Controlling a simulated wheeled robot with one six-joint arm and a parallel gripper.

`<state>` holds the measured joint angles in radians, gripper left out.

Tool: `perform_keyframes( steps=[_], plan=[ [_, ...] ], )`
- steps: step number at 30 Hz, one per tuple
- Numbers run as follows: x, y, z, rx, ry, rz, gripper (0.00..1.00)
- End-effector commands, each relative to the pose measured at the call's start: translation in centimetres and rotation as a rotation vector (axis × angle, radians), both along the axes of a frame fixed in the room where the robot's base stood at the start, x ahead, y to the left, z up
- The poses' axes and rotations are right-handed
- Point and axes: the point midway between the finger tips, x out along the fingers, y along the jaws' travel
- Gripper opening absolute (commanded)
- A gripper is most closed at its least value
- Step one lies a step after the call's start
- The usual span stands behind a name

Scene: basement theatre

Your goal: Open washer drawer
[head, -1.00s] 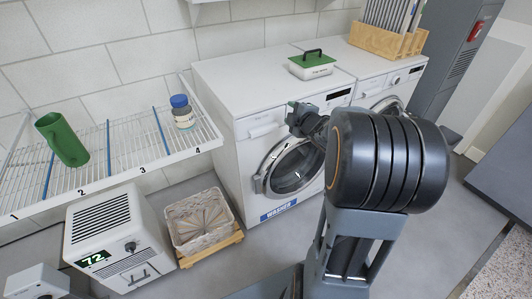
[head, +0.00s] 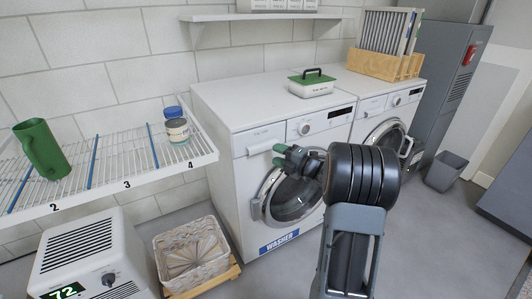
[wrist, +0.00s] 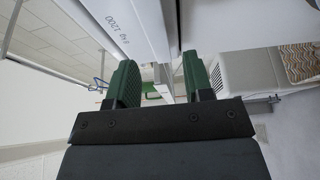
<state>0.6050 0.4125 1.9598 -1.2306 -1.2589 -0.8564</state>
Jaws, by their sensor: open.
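The white washer (head: 238,190) stands against the back wall, with a round door at its front and a blue WASHER label. Its drawer (head: 262,136) is the panel at the upper left of the front, beside the dial, and looks shut. My gripper (head: 278,156), with green fingers, is in front of the drawer's lower edge. In the wrist view my gripper (wrist: 161,84) is open, with the white washer front (wrist: 128,28) beyond the fingers. I cannot tell whether the fingers touch the drawer.
A green-lidded box (head: 311,86) sits on the washer. A second machine (head: 375,108) stands to its right. A wire shelf (head: 110,165) with a green jug (head: 42,150) and a jar (head: 177,131) is at the left.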

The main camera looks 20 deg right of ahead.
Motion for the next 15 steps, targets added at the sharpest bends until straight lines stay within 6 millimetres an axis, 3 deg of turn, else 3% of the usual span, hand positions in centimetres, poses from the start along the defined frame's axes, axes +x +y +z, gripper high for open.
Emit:
perform_keyframes(
  steps=[6,15],
  plan=[
    [3.0,1.7,-0.1,0.0,0.0,0.001,0.47],
    [4.7,2.6,0.0,0.0,0.0,-0.001,0.47]
  ],
)
